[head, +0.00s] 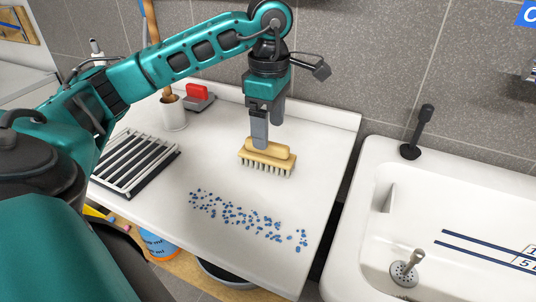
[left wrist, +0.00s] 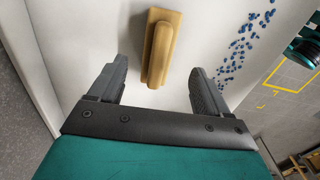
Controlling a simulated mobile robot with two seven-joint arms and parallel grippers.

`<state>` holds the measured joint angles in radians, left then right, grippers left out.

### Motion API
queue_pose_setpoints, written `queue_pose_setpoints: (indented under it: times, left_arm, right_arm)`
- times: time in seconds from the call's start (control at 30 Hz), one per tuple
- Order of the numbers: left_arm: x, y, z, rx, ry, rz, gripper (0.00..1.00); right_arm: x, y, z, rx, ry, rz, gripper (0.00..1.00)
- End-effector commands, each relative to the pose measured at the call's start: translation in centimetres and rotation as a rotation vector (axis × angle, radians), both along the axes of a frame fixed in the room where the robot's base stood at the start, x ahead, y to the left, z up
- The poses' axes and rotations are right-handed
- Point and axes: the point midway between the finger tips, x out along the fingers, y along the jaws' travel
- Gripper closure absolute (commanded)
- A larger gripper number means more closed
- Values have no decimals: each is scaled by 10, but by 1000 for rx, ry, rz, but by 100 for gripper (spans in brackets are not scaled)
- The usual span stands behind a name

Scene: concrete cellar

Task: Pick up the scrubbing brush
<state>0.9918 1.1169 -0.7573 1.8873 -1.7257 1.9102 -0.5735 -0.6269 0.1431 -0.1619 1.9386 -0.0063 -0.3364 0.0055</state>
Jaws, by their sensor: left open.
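The scrubbing brush (head: 266,158) lies bristles down on the white counter, with a tan wooden back and pale bristles. It also shows in the left wrist view (left wrist: 160,50), upper middle. My left gripper (head: 260,138) points down at the brush from above in the head view. In the left wrist view its two fingers (left wrist: 155,85) are spread apart, one on each side of the brush's near end, with gaps between them and the brush. The left gripper is open and empty. It hides part of the brush's far side in the head view. My right gripper is not in view.
Blue crumbs (head: 245,219) are scattered on the counter (head: 200,240) in front of the brush. A slatted rack (head: 136,162) lies at left, with a white cup (head: 173,115) and a red-topped item (head: 197,93) behind. A white sink (head: 450,220) stands at right, past a gap.

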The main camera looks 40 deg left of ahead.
Motion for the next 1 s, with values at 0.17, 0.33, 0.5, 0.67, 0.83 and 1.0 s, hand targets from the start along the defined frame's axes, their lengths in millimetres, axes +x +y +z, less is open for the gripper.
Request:
queue_pose_setpoints:
  times: [0.17,0.33,0.5,0.67,0.83,1.0]
  left_arm:
    - [-1,0,-16,-1,2,0,22]
    - [-2,4,-35,0,4,2,22]
    - [-2,6,-60,-2,3,0,22]
    - [-1,6,-68,-2,0,-1,22]
    - [-1,5,-67,-2,-1,0,22]
    - [-1,5,-67,-2,0,0,38]
  right_arm:
    - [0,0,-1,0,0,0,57]
    - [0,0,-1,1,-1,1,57]
    - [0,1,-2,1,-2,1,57]
    - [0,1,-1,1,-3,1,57]
    - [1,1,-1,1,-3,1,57]
    - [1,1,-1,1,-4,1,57]
